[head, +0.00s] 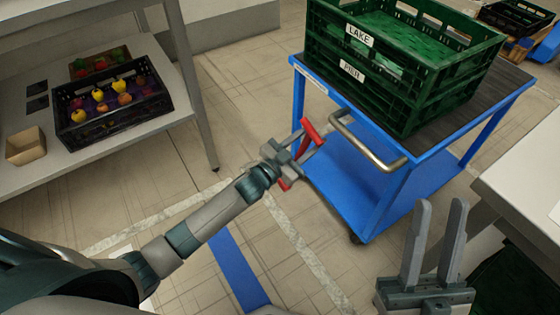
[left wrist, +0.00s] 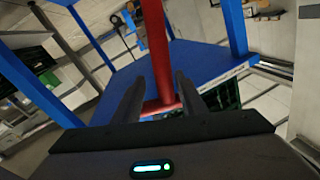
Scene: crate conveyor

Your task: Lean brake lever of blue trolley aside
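The blue trolley (head: 348,184) stands right of centre in the head view. Its red brake lever (head: 311,131) sticks out at the trolley's near left corner, beside the metal push handle (head: 368,143). My left gripper (head: 297,150) is at the lever and hides part of it. In the left wrist view, the red lever (left wrist: 155,50) runs between the two fingers, with a crosspiece close to the palm. The fingers look open, with small gaps beside the lever's bar. My right gripper (head: 436,238) is open and empty at the lower right, away from the trolley.
A shelf (head: 172,115) at the left holds a black crate (head: 70,140) of fruit and a small carton (head: 25,145). A pale table (head: 520,190) stands at the right.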

